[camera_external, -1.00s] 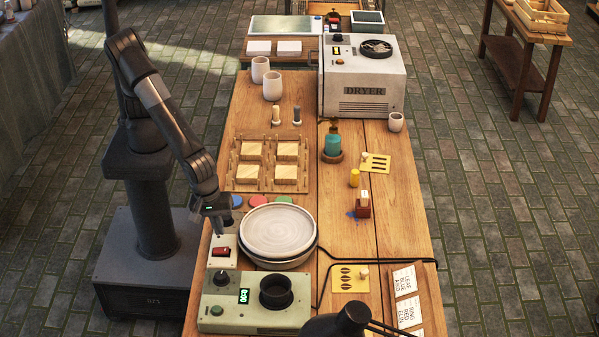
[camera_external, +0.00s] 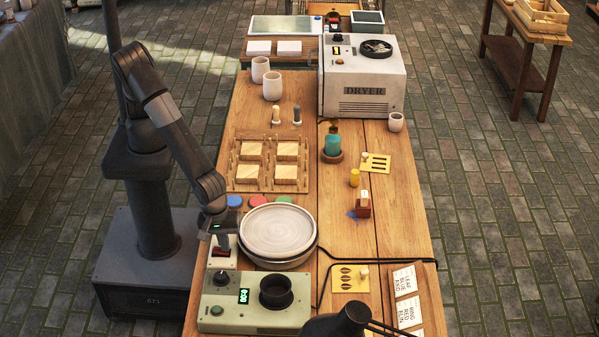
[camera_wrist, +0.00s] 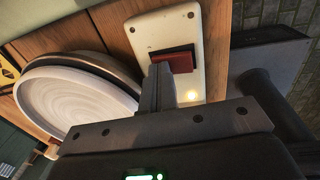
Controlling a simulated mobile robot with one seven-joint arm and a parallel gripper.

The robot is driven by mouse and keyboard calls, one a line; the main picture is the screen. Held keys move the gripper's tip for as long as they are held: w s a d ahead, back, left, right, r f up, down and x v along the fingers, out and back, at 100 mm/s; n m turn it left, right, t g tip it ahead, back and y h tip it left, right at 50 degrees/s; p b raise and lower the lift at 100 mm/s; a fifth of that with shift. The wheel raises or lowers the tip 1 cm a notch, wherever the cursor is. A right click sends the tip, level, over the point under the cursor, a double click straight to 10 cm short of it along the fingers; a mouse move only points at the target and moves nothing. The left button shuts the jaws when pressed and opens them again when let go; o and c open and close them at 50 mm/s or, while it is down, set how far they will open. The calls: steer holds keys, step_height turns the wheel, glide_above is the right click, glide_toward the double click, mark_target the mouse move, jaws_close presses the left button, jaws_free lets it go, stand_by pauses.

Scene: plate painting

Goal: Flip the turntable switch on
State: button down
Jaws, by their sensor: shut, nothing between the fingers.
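The turntable (camera_external: 281,262) with its pale round top stands on the wooden table. In the wrist view its pale disc (camera_wrist: 62,105) is at the left. The switch is a red rocker (camera_wrist: 182,63) in a dark frame on a cream plate (camera_wrist: 165,32) left of the turntable. The plate (camera_external: 230,265) also shows in the external view, where my gripper (camera_external: 222,240) is right above it and partly hides it. My gripper (camera_wrist: 161,72) is shut and empty, its tips at the rocker; I cannot tell whether they touch.
A green control box (camera_external: 215,300) with a dark round cup stands just in front of the switch plate. A black cable (camera_external: 322,280) runs right from the turntable. Coloured discs (camera_external: 258,201) and a rack of wooden blocks (camera_external: 240,170) lie behind it.

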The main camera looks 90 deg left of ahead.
mark_target(213, 251)
steer(key=shift+s, duration=0.15)
steer(key=shift+s+r, duration=0.15)
steer(key=shift+s, duration=0.55)
step_height(213, 251, up, 14)
steer(key=s, duration=0.2)
stand_by(0.4)
steer(key=shift+w, duration=0.1)
steer(key=shift+w, duration=0.65)
